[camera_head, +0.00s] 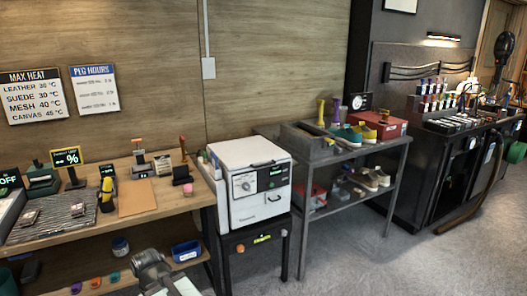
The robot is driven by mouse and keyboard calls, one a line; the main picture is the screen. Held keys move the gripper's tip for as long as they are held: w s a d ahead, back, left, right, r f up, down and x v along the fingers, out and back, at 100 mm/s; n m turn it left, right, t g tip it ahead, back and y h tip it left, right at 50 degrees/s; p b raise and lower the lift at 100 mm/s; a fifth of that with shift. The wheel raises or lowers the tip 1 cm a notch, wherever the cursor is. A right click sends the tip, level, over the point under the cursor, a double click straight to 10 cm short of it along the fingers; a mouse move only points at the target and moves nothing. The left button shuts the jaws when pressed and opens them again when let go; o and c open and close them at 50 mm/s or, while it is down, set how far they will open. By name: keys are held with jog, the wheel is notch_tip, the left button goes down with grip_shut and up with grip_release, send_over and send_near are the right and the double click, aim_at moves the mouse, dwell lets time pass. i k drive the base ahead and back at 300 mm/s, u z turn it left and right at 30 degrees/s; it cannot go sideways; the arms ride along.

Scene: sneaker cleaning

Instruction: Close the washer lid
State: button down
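The white washer (258,205) stands in the middle of the view on a dark stand. Its front has a dial and a dark display panel. Its white lid (243,151) lies roughly flat across the top, with a dark handle (264,163) near the front edge. I cannot tell from here whether the lid is fully seated. Part of my arm shows at the bottom, to the left of and in front of the washer, well apart from it. My gripper's fingers are not visible.
A wooden workbench (145,222) with signs and tools stands left of the washer. A grey metal shelf (345,153) with shoes and a red box (384,125) stands right of it. A dark cabinet is at far right. The grey floor (400,262) in front is clear.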

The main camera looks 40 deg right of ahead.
aim_at(245, 153)
jog(key=z, duration=0.05)
jog(key=i, duration=1)
jog(key=u, duration=0.05)
